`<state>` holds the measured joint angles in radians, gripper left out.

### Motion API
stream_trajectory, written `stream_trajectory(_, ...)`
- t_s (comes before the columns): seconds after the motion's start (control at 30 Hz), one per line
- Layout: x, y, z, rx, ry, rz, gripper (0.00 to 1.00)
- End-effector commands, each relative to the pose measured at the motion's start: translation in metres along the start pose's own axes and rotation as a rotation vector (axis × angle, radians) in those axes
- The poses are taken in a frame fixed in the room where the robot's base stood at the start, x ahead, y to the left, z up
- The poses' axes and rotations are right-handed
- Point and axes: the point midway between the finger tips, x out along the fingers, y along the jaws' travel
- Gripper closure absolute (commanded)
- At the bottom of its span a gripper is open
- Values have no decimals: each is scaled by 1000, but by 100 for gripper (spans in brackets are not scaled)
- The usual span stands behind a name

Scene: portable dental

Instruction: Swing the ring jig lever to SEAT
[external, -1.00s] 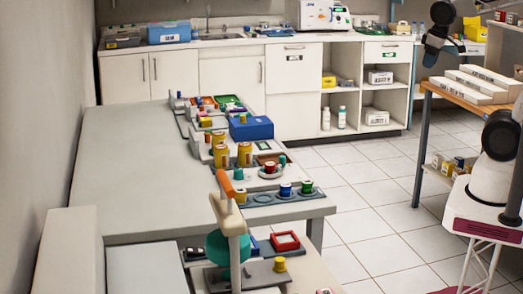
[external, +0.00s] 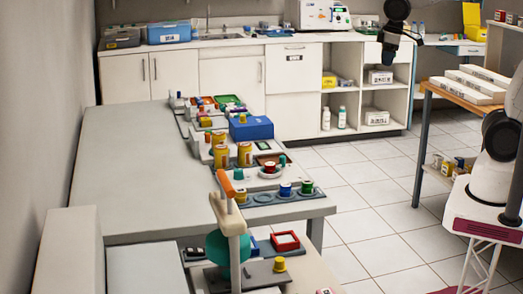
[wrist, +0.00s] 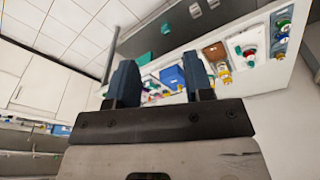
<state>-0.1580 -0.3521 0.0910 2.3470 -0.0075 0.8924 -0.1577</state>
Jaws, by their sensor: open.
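A lever with an orange grip (external: 226,183) tops a pale post with a teal round part (external: 222,250) at the near end of the bench. I cannot tell whether it is the ring jig lever, and no SEAT mark is readable. A white dish with a red ring (external: 270,169) sits farther along the bench; it also shows in the wrist view (wrist: 249,38). My gripper (external: 392,48) is high at the upper right, far from both. In the wrist view my gripper (wrist: 161,78) has its two dark blue fingers apart with nothing between them.
The long grey bench (external: 130,165) carries yellow jars (external: 221,157), a blue box (external: 251,128) and small coloured items along its right edge. A wooden-topped shelf (external: 455,98) stands at the right. Open tiled floor (external: 365,180) lies between the bench and my arm.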

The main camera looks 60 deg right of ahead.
Motion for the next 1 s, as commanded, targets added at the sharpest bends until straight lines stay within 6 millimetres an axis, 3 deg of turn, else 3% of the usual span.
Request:
stream_trajectory(0.47, 45, -47, -102, -232, -43, -28, 53)
stream_trajectory(1.0, 121, -128, -200, -492, -88, -58, 53)
